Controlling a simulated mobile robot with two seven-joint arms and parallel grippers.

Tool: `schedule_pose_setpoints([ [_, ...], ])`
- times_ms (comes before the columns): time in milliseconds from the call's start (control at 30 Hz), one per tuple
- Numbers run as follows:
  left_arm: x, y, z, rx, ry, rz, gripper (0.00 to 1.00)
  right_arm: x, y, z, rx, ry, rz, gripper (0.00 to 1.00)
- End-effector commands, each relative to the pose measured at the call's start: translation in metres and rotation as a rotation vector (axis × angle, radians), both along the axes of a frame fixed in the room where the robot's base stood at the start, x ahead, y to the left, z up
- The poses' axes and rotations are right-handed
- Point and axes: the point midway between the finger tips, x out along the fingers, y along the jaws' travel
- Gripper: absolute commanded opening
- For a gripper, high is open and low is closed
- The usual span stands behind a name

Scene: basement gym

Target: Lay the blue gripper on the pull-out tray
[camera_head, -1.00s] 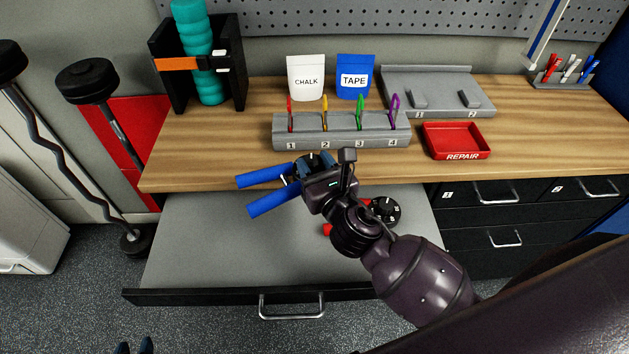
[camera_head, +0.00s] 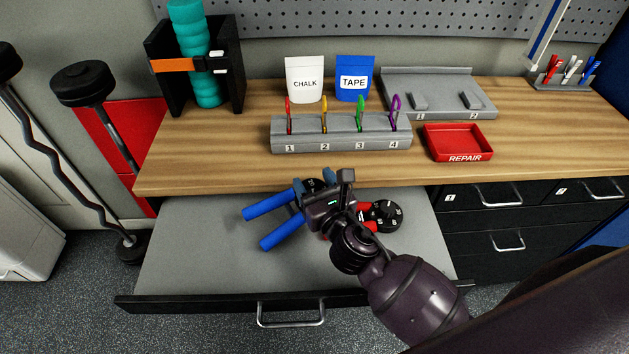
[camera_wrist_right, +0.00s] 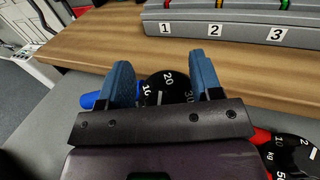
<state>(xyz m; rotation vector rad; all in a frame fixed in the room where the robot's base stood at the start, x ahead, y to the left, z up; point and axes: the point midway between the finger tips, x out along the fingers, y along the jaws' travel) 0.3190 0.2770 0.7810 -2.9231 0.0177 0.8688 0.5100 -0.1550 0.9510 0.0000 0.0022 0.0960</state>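The blue gripper, a hand trainer with two blue handles (camera_head: 282,231) and a black numbered dial, is over the pull-out tray (camera_head: 190,245). Its handles point left; the dial also shows in the right wrist view (camera_wrist_right: 166,88). My right gripper (camera_head: 308,192) is shut on the dial end, with the dial between its blue fingers (camera_wrist_right: 163,85). The trainer is low over the tray; I cannot tell whether it touches. A red hand trainer with a black dial (camera_head: 384,216) lies on the tray to the right, partly hidden by my right arm. My left gripper is not in view.
The wooden worktop (camera_head: 220,165) overhangs the tray's back. On it stand a grey rack (camera_head: 340,135) with coloured clips, a red REPAIR tray (camera_head: 458,142) and chalk and tape packs. The left and front of the pull-out tray are clear. Barbells (camera_head: 85,85) stand at left.

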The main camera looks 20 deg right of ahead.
Motion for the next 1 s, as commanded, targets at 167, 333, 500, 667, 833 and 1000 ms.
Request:
schedule_pose_setpoints([
  [167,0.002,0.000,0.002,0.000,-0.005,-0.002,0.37,0.000,0.000,0.000,0.000,0.000,0.000,0.67],
  [333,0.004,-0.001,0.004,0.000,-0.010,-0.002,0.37,0.000,0.000,0.002,0.000,-0.001,0.000,0.67],
  [500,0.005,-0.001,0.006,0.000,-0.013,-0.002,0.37,-0.011,-0.002,0.003,-0.001,0.002,0.000,0.67],
  [667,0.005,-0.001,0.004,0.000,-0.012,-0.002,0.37,-0.039,-0.004,0.003,0.000,0.003,-0.001,0.67],
  [833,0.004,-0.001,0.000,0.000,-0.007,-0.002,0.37,-0.070,-0.007,0.002,0.001,0.004,-0.001,0.67],
  [1000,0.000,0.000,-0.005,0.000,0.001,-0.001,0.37,-0.096,-0.010,0.003,0.000,0.002,-0.001,0.67],
])
